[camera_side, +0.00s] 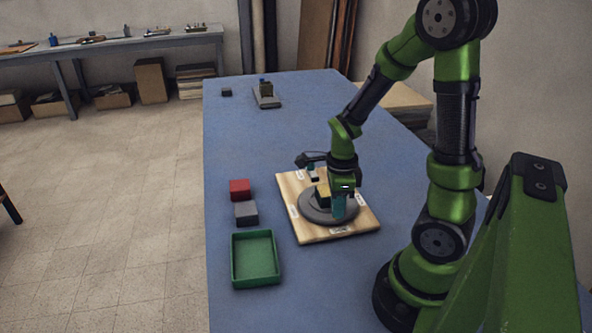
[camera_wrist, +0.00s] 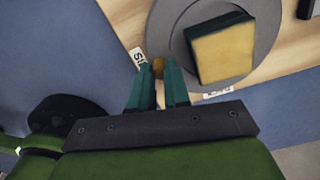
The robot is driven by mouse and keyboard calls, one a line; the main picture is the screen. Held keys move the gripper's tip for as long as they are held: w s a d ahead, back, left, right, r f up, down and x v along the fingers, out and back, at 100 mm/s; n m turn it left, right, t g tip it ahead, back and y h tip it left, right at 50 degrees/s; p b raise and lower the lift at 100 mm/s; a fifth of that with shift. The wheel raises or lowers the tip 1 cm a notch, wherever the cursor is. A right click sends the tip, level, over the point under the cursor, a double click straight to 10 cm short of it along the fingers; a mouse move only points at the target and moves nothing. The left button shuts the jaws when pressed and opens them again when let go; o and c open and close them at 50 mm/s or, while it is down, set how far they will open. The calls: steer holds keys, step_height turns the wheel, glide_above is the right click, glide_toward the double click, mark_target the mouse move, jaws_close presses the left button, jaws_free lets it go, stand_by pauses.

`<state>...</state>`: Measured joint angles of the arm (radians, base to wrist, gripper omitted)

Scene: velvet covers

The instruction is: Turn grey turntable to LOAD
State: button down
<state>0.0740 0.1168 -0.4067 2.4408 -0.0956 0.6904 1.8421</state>
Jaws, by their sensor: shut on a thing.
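The grey turntable (camera_side: 313,217) is a round disc on a light wooden board (camera_side: 309,238) with white labels near its edges. A block with a yellow face and dark green sides (camera_wrist: 224,52) sits on the disc; it also shows in the side view (camera_side: 322,195). My gripper (camera_side: 338,215) points down at the disc's near right part. In the wrist view my gripper (camera_wrist: 158,70) has its teal fingers shut on a small brown knob (camera_wrist: 158,67) at the disc's edge. One label (camera_wrist: 137,60) beside the fingers shows only part of its lettering; the other labels are unreadable.
A red block (camera_side: 240,187) and a grey block (camera_side: 246,211) lie left of the board. An empty green tray (camera_side: 255,284) stands in front of them. Farther back are a grey stand with a dark item (camera_side: 266,97) and a small dark block (camera_side: 226,92). The blue tabletop between is clear.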

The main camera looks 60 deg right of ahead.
mark_target(303, 205)
steer(key=shift+w+a+m, duration=0.4)
steer(key=shift+w+m, duration=0.2)
steer(key=shift+m, duration=0.6)
steer(key=shift+w+a+m, duration=0.35)
steer(key=shift+w+m, duration=0.25)
steer(key=shift+m, duration=0.6)
steer(key=shift+w+a+m, duration=0.1)
steer(key=shift+w+m, duration=0.4)
steer(key=shift+m, duration=0.35)
steer(key=shift+w+a+m, duration=0.1)
steer(key=shift+w+m, duration=0.35)
steer(key=shift+m, duration=0.4)
steer(key=shift+w+m, duration=0.7)
steer(key=shift+m, duration=0.5)
steer(key=shift+w+d+m, duration=0.2)
steer(key=shift+w+m, duration=0.35)
steer(key=shift+m, duration=0.4)
steer(key=shift+w+d+m, duration=0.15)
steer(key=shift+w+m, duration=0.35)
steer(key=shift+m, duration=0.45)
steer(key=shift+w+d+m, duration=0.3)
steer(key=shift+w+m, duration=0.1)
steer(key=shift+m, duration=0.4)
steer(key=shift+w+d+m, duration=0.3)
steer(key=shift+w+m, duration=0.05)
steer(key=shift+m, duration=0.45)
steer(key=shift+d, duration=0.1)
steer(key=c, duration=1.1)
jaws_free()
